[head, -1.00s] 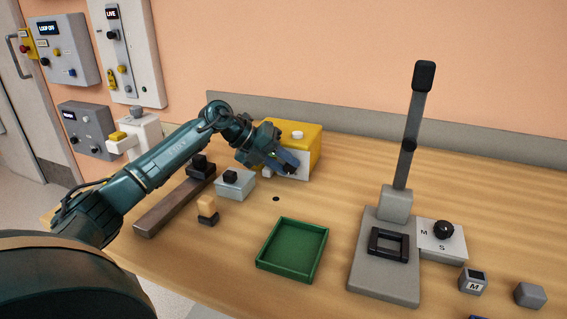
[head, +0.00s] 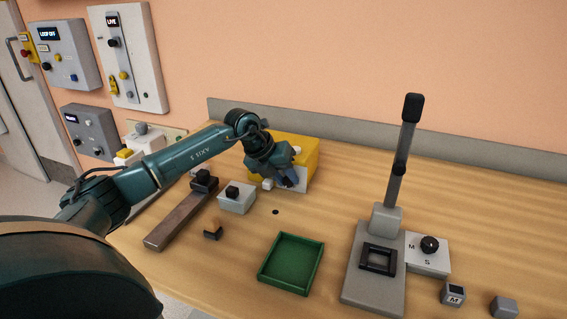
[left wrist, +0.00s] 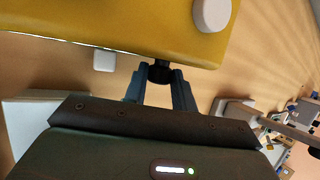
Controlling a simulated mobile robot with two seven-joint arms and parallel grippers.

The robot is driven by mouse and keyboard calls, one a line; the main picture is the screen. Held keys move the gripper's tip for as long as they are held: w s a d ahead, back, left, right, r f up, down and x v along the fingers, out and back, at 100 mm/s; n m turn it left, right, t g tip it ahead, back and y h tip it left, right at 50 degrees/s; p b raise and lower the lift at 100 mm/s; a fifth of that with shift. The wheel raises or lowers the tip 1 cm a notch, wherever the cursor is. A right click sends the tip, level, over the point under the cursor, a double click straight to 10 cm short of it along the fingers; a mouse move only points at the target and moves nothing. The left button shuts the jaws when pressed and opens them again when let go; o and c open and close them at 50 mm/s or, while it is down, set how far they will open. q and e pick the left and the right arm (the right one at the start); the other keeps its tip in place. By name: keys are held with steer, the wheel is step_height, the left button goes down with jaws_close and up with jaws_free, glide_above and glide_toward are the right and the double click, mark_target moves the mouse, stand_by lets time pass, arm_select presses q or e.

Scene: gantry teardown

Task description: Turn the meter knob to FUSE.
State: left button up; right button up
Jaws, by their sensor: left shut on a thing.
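The yellow meter box (head: 309,158) stands at the back of the bench, with a white panel on its front and a white round button on top. It also fills the top of the left wrist view (left wrist: 110,22). My left gripper (head: 290,181) is at its front face. In the left wrist view, the fingers (left wrist: 160,85) are closed around the sides of a black round knob (left wrist: 160,70) on the box's front. The knob's pointer and FUSE marking are hidden from both views. My right gripper is not seen.
A grey box with a black knob (head: 236,198) and a brown bar (head: 182,220) lie left of the meter. A green tray (head: 291,263) is in front. A grey lever stand (head: 374,278) is at right.

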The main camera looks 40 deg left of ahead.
arm_select(q)
steer(key=y, duration=0.1)
steer(key=p, duration=0.1)
steer(key=y, duration=0.1)
steer(key=shift+w+d+r+m+g+y+p, duration=0.1)
steer(key=shift+d+r+m+g+y+p, duration=0.15)
steer(key=shift+d+m+g+y+p, duration=0.1)
steer(key=shift+d+f+m+g+y, duration=0.15)
steer(key=shift+m+g+y, duration=0.1)
steer(key=shift+y, duration=0.8)
steer(key=shift+d+f+m+g+y, duration=0.1)
steer(key=shift+g+y, duration=0.1)
steer(key=shift+y, duration=0.8)
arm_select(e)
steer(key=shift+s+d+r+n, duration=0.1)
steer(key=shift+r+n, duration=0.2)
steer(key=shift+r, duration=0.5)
arm_select(q)
steer(key=o, duration=1)
steer(key=shift+r, duration=0.1)
steer(key=b+v, duration=0.1)
steer(key=v, duration=1.2)
steer(key=shift+w+d, duration=0.1)
steer(key=shift+d, duration=0.05)
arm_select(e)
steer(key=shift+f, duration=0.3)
